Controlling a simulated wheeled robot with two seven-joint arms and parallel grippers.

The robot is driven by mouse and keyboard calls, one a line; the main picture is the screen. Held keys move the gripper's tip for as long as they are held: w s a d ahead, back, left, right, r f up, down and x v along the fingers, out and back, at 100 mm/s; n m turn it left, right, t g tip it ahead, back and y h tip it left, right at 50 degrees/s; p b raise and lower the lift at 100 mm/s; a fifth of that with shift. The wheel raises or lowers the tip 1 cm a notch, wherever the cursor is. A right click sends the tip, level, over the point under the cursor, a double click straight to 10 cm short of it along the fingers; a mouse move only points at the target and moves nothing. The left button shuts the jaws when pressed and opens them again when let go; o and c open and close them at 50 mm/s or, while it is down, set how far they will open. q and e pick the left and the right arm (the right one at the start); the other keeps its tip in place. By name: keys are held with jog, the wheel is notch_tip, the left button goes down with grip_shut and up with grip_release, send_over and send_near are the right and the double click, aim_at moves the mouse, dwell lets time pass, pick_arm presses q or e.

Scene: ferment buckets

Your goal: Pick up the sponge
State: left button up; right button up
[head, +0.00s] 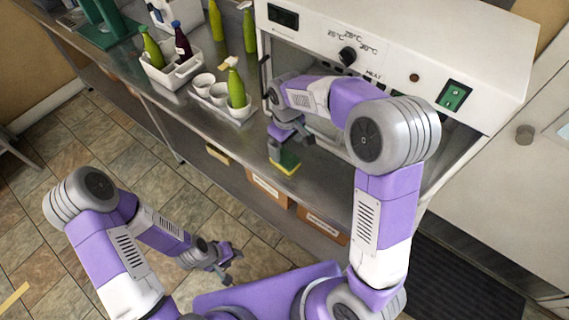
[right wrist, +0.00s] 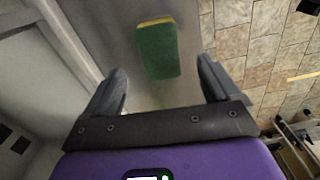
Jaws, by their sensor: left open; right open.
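The sponge (head: 286,163), green and yellow, lies on the metal counter near its front edge. In the right wrist view the sponge (right wrist: 158,50) shows its green face, with a yellow strip at its far end. My right gripper (head: 291,137) is close above and beside the sponge, and hides part of it in the head view. In the right wrist view my right gripper (right wrist: 164,84) is open and empty, with the sponge ahead, between the lines of its two fingers. My left gripper (head: 226,270) is open and empty, low over the floor, away from the counter.
A white heating cabinet (head: 400,50) with a dial and a green switch stands behind my right arm. A white tray (head: 232,112) with cups and a green bottle, and a white caddy (head: 166,72) with bottles, stand left on the counter (head: 205,125). Boxes (head: 268,187) sit below.

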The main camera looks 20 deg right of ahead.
aim_at(285, 158)
jog(key=f, duration=0.2)
jog(key=f+b, duration=0.1)
jog(key=f, duration=0.4)
jog(key=shift+w+a+f, duration=0.1)
jog(key=shift+w+f, duration=0.15)
jog(key=shift+f, duration=0.1)
jog(key=shift+c, duration=0.4)
jog(key=c, duration=0.9)
